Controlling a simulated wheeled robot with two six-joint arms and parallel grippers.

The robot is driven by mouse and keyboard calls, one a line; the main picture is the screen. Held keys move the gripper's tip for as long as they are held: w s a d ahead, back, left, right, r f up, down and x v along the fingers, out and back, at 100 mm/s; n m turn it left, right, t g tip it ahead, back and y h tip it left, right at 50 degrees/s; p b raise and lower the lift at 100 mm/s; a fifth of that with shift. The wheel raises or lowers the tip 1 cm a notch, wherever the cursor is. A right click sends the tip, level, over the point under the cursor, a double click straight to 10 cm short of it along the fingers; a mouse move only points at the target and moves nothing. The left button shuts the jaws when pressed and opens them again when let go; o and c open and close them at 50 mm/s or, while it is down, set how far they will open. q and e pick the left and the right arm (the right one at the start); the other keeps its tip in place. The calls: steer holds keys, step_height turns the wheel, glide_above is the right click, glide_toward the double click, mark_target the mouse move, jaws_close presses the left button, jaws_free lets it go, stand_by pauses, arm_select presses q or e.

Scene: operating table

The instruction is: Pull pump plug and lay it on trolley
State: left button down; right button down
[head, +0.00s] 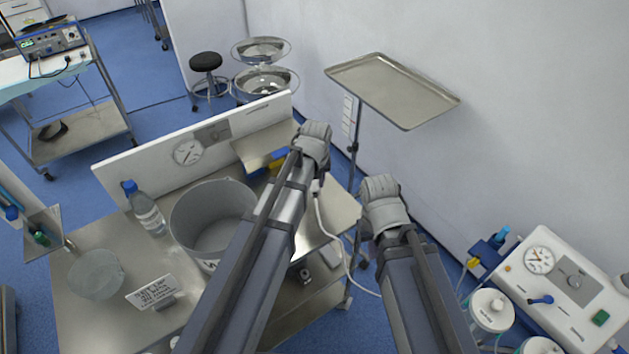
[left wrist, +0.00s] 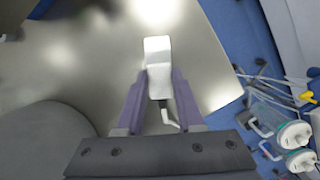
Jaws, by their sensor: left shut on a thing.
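My left gripper (head: 313,145) is over the far right part of the steel trolley (head: 100,325). In the left wrist view its two purple fingers (left wrist: 158,90) are shut on a white plug (left wrist: 157,52). A white cable (left wrist: 170,117) leaves the plug's near end; it also hangs in a loop right of the arm in the head view (head: 338,262). The plug is above a shiny steel surface; its height cannot be told. My right gripper (head: 382,200) is right of the trolley, its fingers hidden. The white pump unit (head: 565,285) with a gauge stands at lower right.
A grey bucket (head: 213,217), a water bottle (head: 147,210), a clear bowl (head: 96,275) and a printed sign (head: 154,291) stand on the trolley. A raised white panel (head: 150,160) edges its back. A steel tray on a stand (head: 392,90) is beyond my grippers.

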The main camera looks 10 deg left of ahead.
arm_select(q)
steer(key=shift+s+b+x, duration=0.2)
steer(key=shift+b+x, duration=0.6)
steer(key=shift+x, duration=0.2)
steer(key=shift+s+b+x, duration=0.2)
steer(key=shift+b+x, duration=0.55)
steer(key=shift+x, duration=0.2)
steer(key=shift+d, duration=0.1)
steer(key=shift+c, duration=2.3)
jaws_free()
steer(key=shift+f, duration=0.1)
steer(key=p+v, duration=0.7)
steer(key=v, duration=0.1)
steer(key=shift+p, duration=0.4)
steer(key=shift+f, duration=0.1)
steer(key=shift+s, duration=0.1)
